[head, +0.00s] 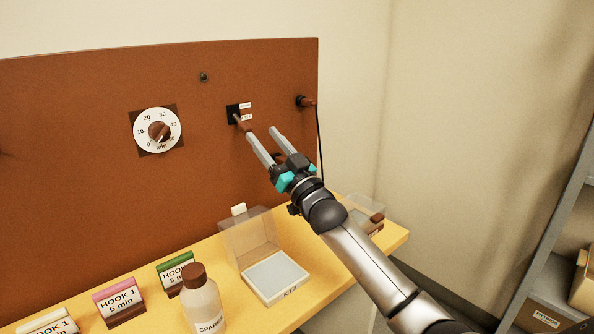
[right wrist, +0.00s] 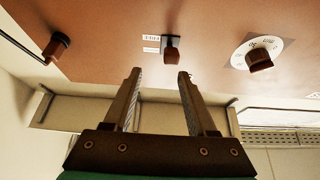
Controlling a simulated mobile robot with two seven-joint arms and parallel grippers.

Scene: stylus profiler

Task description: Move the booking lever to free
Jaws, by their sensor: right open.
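The booking lever (head: 243,125) is a brown-tipped handle on a small black plate (head: 232,112) in the brown panel, with two white labels (head: 246,106) beside it. Their print is too small to read. In the head view the handle points outward and down. My right gripper (head: 260,131) is open, its fingers reaching toward the panel just below and right of the lever. In the right wrist view the lever (right wrist: 171,52) is beyond the open fingertips (right wrist: 160,72), nearer one finger's side, with nothing between the fingers. My left gripper is not in view.
A timer dial (head: 157,131) is left of the lever; a plug with a cable (head: 306,101) is right of it. On the yellow shelf (head: 399,236) below stand an open kit box (head: 274,277), a bottle (head: 202,304) and several hook signs (head: 118,301). A grey rack (head: 553,245) stands far right.

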